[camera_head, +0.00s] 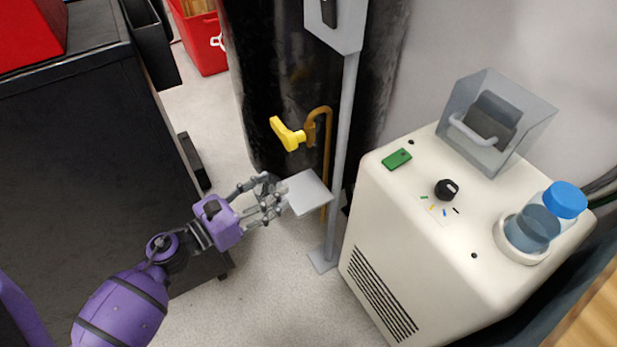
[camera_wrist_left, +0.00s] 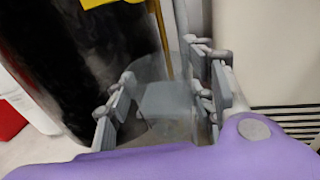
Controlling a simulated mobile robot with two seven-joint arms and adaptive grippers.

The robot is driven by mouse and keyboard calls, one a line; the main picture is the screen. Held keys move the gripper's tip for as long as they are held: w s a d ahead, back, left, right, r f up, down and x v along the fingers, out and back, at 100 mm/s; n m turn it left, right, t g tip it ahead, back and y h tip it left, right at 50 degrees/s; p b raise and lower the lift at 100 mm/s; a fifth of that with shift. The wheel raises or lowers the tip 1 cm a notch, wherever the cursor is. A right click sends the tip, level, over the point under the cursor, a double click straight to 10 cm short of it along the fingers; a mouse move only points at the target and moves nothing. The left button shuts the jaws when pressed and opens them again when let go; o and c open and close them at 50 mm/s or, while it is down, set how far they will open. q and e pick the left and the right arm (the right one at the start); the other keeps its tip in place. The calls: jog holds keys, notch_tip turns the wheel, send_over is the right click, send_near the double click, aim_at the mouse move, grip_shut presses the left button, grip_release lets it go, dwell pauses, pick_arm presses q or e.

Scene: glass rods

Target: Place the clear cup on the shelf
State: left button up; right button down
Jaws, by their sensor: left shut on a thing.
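My left gripper (camera_head: 273,200) reaches in from the left, with its fingertips beside a small light grey square plate (camera_head: 306,192), which looks like the shelf on the thin grey pole. In the left wrist view my left gripper (camera_wrist_left: 166,94) is shut on a faint see-through thing, the clear cup (camera_wrist_left: 158,72). The grey plate shows behind or through it. The cup's outline is too faint in the head view to place. I cannot tell whether the cup touches the plate. My right gripper is out of view.
The grey pole (camera_head: 345,150) stands before a black cylinder (camera_head: 275,80) with a yellow handle (camera_head: 287,133). A cream machine (camera_head: 450,230) with a clear box (camera_head: 496,118) and a blue-capped bottle (camera_head: 565,200) is at right. A black cabinet (camera_head: 90,160) is at left.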

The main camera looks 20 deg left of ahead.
pick_arm(q)
jog(key=w+d+f, duration=0.1)
jog(key=w+d, duration=0.1)
jog(key=w, duration=0.1)
jog(key=w+d+f+b, duration=0.1)
jog(key=w, duration=0.3)
jog(key=w+d+f+b, duration=0.1)
jog(key=w+d+f, duration=0.1)
jog(key=w, duration=0.2)
jog(key=shift+w+d, duration=0.1)
jog(key=shift+d, duration=0.2)
jog(key=shift+r, duration=0.2)
jog(key=shift+f, duration=0.15)
jog(key=o, duration=1.2)
jog(key=shift+o, duration=0.2)
